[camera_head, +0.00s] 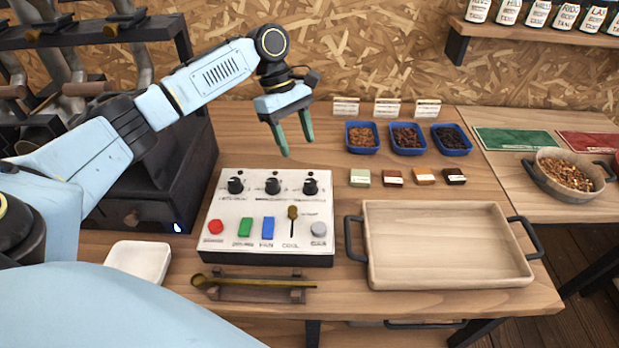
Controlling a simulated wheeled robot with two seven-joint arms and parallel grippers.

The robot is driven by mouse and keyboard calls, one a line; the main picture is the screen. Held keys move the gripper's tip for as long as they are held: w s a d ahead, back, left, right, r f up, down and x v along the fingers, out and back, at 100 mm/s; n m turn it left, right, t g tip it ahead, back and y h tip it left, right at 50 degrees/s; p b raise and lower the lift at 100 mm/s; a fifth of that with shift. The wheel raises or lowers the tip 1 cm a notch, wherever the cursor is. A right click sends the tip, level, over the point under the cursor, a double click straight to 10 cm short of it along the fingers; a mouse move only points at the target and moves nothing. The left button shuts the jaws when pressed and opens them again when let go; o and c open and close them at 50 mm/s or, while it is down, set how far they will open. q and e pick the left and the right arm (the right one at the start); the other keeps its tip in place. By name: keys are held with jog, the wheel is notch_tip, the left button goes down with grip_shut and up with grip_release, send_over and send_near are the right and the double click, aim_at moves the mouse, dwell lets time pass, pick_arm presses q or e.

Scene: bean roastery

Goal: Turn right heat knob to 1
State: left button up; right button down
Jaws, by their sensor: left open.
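A light control panel (268,217) lies on the wooden table, with three black knobs in a row along its back. The right knob (310,186) is at the back right of the panel; its pointer and the numbers around it are too small to read. The middle knob (272,185) and left knob (235,185) stand beside it. My left gripper (294,144) has green fingers pointing down, open and empty. It appears above and behind the right knob, apart from it. My right gripper is not in view.
The panel's front row holds a red button (215,227), green and blue switches, a small lever (292,214) and a grey button. A wooden tray (446,244) stands right of the panel. Blue bowls (362,151) sit behind. A scoop (250,284) lies in front.

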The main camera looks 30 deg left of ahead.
aim_at(310, 182)
pick_arm(q)
jog(key=b+x, duration=0.1)
jog(key=x, duration=0.8)
jog(key=shift+f+b, duration=0.2)
jog(key=shift+b, duration=0.1)
jog(key=shift+d+f, duration=0.15)
jog(key=shift+f, duration=0.2)
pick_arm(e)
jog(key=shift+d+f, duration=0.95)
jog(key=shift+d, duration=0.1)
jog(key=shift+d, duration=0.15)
pick_arm(q)
jog(key=c, duration=1)
jog(key=shift+o, duration=0.2)
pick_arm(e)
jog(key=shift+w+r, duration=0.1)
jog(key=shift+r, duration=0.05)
